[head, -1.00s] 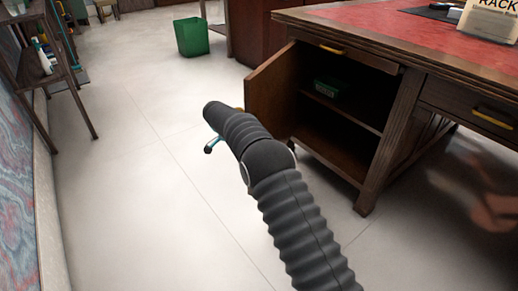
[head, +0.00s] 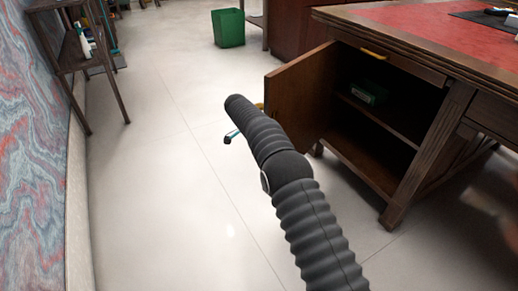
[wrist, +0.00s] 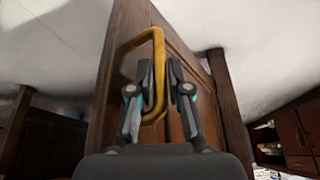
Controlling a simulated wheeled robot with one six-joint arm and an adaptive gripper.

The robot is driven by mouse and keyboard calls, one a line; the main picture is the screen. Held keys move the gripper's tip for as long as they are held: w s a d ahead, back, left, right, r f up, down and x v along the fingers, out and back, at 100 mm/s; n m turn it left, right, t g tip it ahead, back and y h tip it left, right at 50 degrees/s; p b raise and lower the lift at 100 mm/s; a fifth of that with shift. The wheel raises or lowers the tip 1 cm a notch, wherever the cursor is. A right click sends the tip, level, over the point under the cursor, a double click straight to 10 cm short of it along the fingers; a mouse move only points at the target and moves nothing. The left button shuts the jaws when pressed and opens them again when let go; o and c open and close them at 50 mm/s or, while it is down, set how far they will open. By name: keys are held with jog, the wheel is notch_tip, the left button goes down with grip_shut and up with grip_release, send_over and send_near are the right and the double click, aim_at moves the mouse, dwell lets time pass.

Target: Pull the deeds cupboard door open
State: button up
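The deeds cupboard door (head: 300,97) is a brown wooden panel at the left of the desk pedestal. It stands well open, swung out to the left, and the dark interior (head: 395,100) shows with a shelf in it. In the wrist view the door (wrist: 189,50) rises ahead, with its yellow bar handle (wrist: 158,70) between the two fingers of my gripper (wrist: 160,75). In the head view my arm hides most of the gripper; one teal finger part (head: 232,136) shows left of the door.
A small green box (head: 368,92) lies on the cupboard shelf. The desk (head: 420,42) has a red leather top. A green bin (head: 228,28) stands beyond the door. A dark shelf rack (head: 85,55) is at the left wall. The pale floor between is clear.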

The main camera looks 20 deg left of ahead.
jog(key=shift+d, duration=0.1)
jog(key=s+a+r, duration=0.2)
jog(key=s+a, duration=0.6)
jog(key=a, duration=0.2)
jog(key=shift+s+r, duration=0.25)
jog(key=shift+r, duration=0.05)
